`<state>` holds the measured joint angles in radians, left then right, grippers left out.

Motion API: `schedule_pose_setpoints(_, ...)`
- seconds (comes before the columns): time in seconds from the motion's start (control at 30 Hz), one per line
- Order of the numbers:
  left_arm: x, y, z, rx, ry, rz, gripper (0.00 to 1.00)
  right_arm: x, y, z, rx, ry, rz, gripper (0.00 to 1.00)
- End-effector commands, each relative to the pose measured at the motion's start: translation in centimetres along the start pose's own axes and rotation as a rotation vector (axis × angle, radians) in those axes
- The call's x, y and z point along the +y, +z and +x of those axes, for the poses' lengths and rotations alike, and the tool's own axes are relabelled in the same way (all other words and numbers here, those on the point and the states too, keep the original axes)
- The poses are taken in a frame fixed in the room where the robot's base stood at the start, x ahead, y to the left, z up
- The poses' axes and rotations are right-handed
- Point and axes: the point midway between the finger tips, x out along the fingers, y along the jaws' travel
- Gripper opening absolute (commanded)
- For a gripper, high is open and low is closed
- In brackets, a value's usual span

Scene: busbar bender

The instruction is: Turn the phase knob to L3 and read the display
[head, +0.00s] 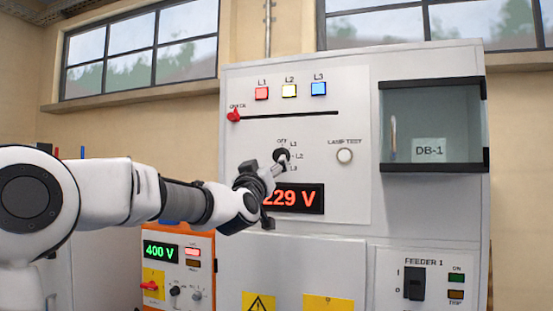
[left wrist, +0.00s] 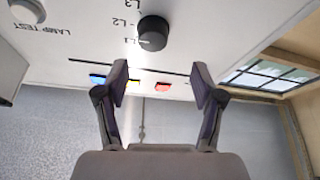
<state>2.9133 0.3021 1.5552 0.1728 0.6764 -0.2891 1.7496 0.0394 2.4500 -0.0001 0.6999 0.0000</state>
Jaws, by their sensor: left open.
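The black phase knob (head: 282,155) is on the grey cabinet's front panel, with the marks OFF, L1, L2 and L3 around it. The knob also shows in the left wrist view (left wrist: 152,33), beyond the fingertips. I cannot tell for sure which mark it points to. The red-digit display (head: 298,198) below it reads 229 V, its left edge partly covered by my gripper. My left gripper (head: 272,180) is open, in front of the panel just below the knob. In the left wrist view its fingers (left wrist: 160,78) are apart with nothing between them. My right gripper is not in view.
Red L1, yellow L2 and blue L3 lamps (head: 290,90) sit above a slot with a red QUICK lever (head: 234,115). A LAMP TEST button (head: 344,156) is right of the knob. An orange unit (head: 178,250) reading 400 V stands below my arm.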

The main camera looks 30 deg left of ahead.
Motion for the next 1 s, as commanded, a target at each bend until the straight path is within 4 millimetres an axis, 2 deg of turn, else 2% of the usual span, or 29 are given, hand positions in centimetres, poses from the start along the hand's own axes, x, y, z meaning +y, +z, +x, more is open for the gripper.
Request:
schedule_pose_setpoints(0.03, 0.2, -0.5, 1.2, -0.002, 0.0, 0.002, 0.68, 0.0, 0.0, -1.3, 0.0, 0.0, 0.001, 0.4)
schedule_pose_setpoints(0.1, 0.2, -0.5, 2.6, -0.003, 0.0, 0.002, 0.68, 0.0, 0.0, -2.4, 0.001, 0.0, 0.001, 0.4)
schedule_pose_setpoints(0.3, 0.1, -0.2, 6.0, -0.004, 0.0, 0.002, 0.68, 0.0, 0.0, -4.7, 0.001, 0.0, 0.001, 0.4)
schedule_pose_setpoints(0.6, 0.1, 0.3, 6.6, -0.004, 0.001, 0.001, 0.68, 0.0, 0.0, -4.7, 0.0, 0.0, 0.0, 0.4)
schedule_pose_setpoints(0.63, 0.1, 0.3, 6.6, -0.004, 0.001, 0.001, 0.64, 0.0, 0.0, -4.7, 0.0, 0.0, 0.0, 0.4)
schedule_pose_setpoints(0.7, 0.1, 0.3, 6.6, -0.004, 0.001, 0.001, 0.4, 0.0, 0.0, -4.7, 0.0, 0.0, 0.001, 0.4)
schedule_pose_setpoints(0.8, 0.1, 0.3, 6.6, -0.004, 0.002, 0.002, 0.08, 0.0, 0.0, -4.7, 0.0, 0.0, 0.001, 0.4)
schedule_pose_setpoints(1.0, 0.1, 0.3, 6.6, -0.005, 0.002, 0.003, 0.08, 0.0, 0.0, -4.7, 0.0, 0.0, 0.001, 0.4)
